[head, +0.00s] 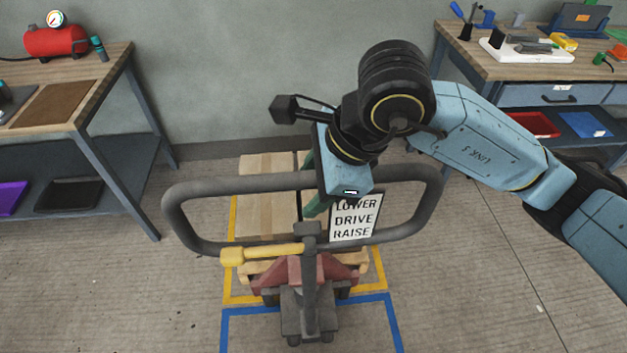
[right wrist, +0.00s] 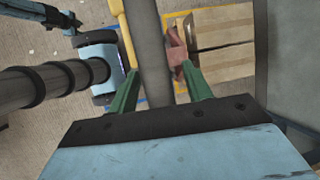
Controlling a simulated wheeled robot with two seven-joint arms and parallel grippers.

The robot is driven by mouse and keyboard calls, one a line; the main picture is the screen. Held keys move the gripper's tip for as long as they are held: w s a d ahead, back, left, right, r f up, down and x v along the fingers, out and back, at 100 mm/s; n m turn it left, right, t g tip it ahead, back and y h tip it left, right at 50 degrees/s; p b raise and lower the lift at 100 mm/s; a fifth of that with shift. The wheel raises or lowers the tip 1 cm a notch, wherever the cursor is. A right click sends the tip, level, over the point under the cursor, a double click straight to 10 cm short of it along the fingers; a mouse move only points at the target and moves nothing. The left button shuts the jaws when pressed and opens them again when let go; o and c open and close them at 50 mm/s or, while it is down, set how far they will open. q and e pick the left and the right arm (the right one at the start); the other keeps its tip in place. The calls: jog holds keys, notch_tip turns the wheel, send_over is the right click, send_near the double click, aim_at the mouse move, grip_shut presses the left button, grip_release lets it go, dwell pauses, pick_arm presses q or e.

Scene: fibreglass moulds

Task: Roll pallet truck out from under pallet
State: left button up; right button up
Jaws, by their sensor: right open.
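The pallet truck's dark grey loop handle (head: 190,236) stands upright in the middle of the head view, with a yellow lever (head: 275,252) and a sign reading LOWER, DRIVE, RAISE (head: 354,217). Its reddish body (head: 308,270) is below, at the near end of the wooden pallet (head: 262,215). My right gripper (head: 313,185) is at the top bar of the handle. In the right wrist view its green fingers (right wrist: 160,75) are open on either side of the dark bar (right wrist: 150,45); I cannot tell whether they touch it.
Yellow floor tape (head: 232,285) outlines the pallet's spot, and blue tape (head: 350,300) marks a nearer area. A workbench (head: 75,65) stands on the left with a red tank, another (head: 450,62) on the right. Floor between the benches and the truck is clear.

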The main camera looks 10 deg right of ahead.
grip_shut()
dwell(0.3)
dwell(1.1)
